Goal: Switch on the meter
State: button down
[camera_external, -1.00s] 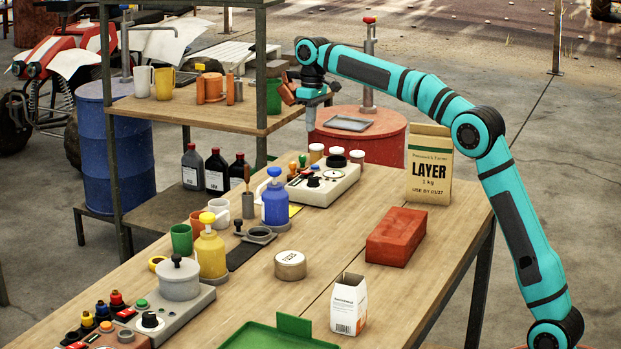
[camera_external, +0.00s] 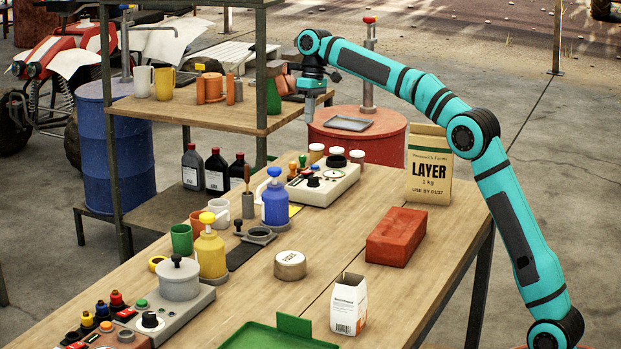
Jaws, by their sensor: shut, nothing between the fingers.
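A cream control box (camera_external: 327,190) sits at the far end of the wooden bench; it has a red button, a black knob and a round pale dial on top. A grey box (camera_external: 190,318) at the near left has a green button (camera_external: 142,303), a black knob and a lidded grey pot (camera_external: 179,281) on it. I cannot tell for certain which box is the meter. My gripper (camera_external: 310,118) points down, shut and empty. It appears above the far end of the bench, clear of the cream box.
A blue pump bottle (camera_external: 275,203) and yellow pump bottle (camera_external: 211,252) stand in front. A red brick (camera_external: 396,237), feed bag (camera_external: 429,172), tin (camera_external: 290,265) and white carton (camera_external: 348,303) occupy the right side. A shelf (camera_external: 190,107) stands close left.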

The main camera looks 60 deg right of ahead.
aim_at(304, 172)
jog(key=a+f, duration=0.1)
jog(key=f, duration=0.8)
jog(key=a+f, duration=0.1)
jog(key=f, duration=0.3)
jog(key=shift+a+f, duration=0.35)
jog(key=shift+f, duration=0.05)
